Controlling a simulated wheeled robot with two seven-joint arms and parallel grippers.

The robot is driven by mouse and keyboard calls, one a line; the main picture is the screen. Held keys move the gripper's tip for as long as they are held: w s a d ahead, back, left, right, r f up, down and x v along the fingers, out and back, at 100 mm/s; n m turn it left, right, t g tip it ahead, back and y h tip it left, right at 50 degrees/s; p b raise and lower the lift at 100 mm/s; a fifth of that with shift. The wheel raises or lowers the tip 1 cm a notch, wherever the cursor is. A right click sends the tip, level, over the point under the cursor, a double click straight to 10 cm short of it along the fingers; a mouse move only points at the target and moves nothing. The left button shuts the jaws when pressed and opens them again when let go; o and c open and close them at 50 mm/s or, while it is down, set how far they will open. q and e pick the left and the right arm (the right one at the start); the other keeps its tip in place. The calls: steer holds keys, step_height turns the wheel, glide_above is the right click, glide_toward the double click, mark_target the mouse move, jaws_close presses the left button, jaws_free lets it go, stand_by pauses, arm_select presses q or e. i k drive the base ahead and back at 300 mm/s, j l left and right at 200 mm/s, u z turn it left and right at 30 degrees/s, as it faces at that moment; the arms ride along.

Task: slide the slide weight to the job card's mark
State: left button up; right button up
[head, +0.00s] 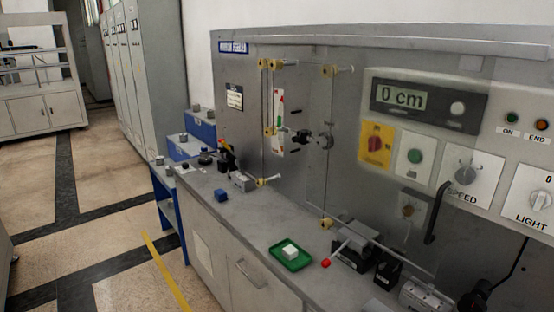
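I cannot pick out the slide weight for certain. A white vertical strip (278,122) with red and green marks stands on the machine's panel, among brass-coloured fittings (270,131) and thin rods. A dark clamp-like piece (318,138) is beside it on the right. A small pale card (235,97) with dark print is fixed to the panel at the left; its text is too small to read, and I cannot tell if it is the job card. The display (402,97) reads "0 cm". Neither of my grippers is in view.
A green tray (290,257) with a white block and a small blue block (221,195) sit on the grey bench. A red-knobbed lever (327,263) juts over it. A dark handle (438,212) and SPEED knob (465,174) are at right. Open floor lies left.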

mark_target(300, 137)
steer(key=i+j, duration=0.2)
steer(key=j, duration=0.15)
steer(key=i+j, duration=0.2)
steer(key=j, duration=0.2)
steer(key=i+j, duration=0.15)
steer(key=j, duration=0.2)
steer(key=i+j+z, duration=0.1)
steer(key=j, duration=0.3)
steer(key=i+j, duration=0.3)
